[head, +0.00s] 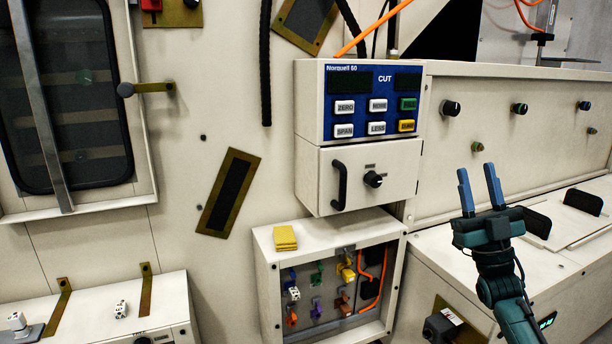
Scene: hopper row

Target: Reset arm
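My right arm comes up from the lower right. Its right gripper (476,172) points upward, with two blue fingers spread apart and nothing between them. It appears in front of the beige cabinet wall, to the right of the control box (372,100) with the blue "Norquell 60" panel, and nothing is seen touching the fingers. My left gripper and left arm are not in view.
Below the control box are a drawer with a black handle (340,185) and an open compartment (262,275) of coloured parts. A yellow block (285,238) lies on top of the compartment. A window (65,95) is at left.

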